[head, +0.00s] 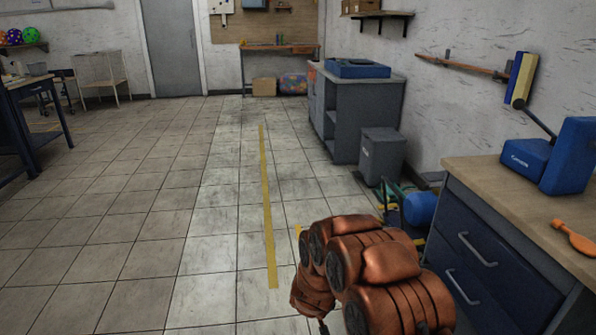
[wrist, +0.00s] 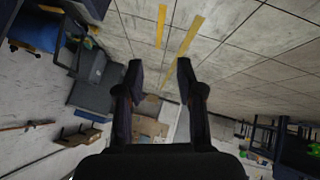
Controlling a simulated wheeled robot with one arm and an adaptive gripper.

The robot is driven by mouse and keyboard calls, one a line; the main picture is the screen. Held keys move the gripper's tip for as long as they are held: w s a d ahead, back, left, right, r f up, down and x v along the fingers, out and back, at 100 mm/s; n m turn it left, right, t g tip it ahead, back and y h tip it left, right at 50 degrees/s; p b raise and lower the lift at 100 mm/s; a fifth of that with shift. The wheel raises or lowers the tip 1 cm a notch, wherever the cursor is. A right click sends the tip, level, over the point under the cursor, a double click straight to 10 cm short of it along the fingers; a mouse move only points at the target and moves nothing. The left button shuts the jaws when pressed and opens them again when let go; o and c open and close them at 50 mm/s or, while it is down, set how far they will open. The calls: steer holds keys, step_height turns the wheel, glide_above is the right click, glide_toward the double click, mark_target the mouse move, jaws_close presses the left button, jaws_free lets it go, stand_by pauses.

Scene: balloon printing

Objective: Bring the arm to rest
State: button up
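My gripper (wrist: 159,72) shows in the wrist view with its two dark fingers apart and nothing between them. Beyond the fingers are tiled floor and yellow floor lines, seen upside down. In the head view my orange-brown arm is folded low at the bottom right, beside the wooden-topped workbench. My gripper is hidden from the head view behind the arm links or below the frame.
The workbench (head: 487,180) at right bears a blue machine (head: 568,157) and an orange deflated balloon (head: 574,238). A blue tank (head: 420,208) and grey bin (head: 382,157) stand beyond. A grey cabinet (head: 362,115) is farther back. The tiled floor (head: 130,215) at left is clear.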

steer(key=s+r+g+y+p, duration=0.2)
steer(key=s+r+p, duration=0.5)
steer(key=r, duration=0.8)
steer(key=s+r+g+y+p, duration=0.2)
steer(key=s+r+p, duration=0.2)
steer(key=s+r, duration=0.75)
steer(key=s+d+r+m+g+h+p, duration=0.1)
steer(key=s+d+r+p, duration=0.3)
steer(key=s+r, duration=0.4)
steer(key=s+d+r+m+g+h+p, duration=0.1)
steer(key=s+d+r+g+p, duration=0.2)
steer(key=s+r, duration=0.6)
steer(key=s+d+r+m+g+h+p, duration=0.1)
steer(key=s+d+r+m+g+p, duration=0.1)
steer(key=s+d+r+p, duration=0.4)
steer(key=s+r, duration=0.2)
steer(key=s, duration=0.3)
steer(key=shift+s+d+r, duration=0.15)
steer(key=shift+r, duration=0.2)
